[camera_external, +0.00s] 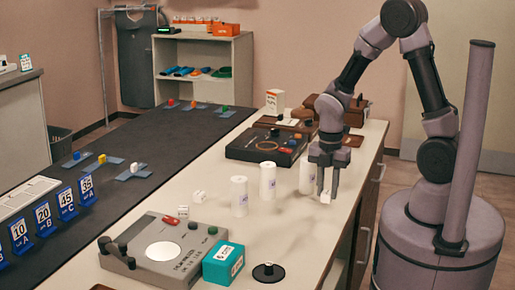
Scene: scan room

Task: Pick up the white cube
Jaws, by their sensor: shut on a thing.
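A white cube (326,198) is between the fingertips of my gripper (327,190). My gripper points down and is shut on the cube, near the right side of the pale counter. I cannot tell whether the cube touches the counter or is just above it. Two other small white cubes lie on the counter, one near the middle (199,197) and one nearer the grey device (183,211).
White cylinders (239,195) stand left of my gripper. A grey device with a round white plate (163,251), a teal box (223,264) and a black disc with a knob (268,272) are at the front.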

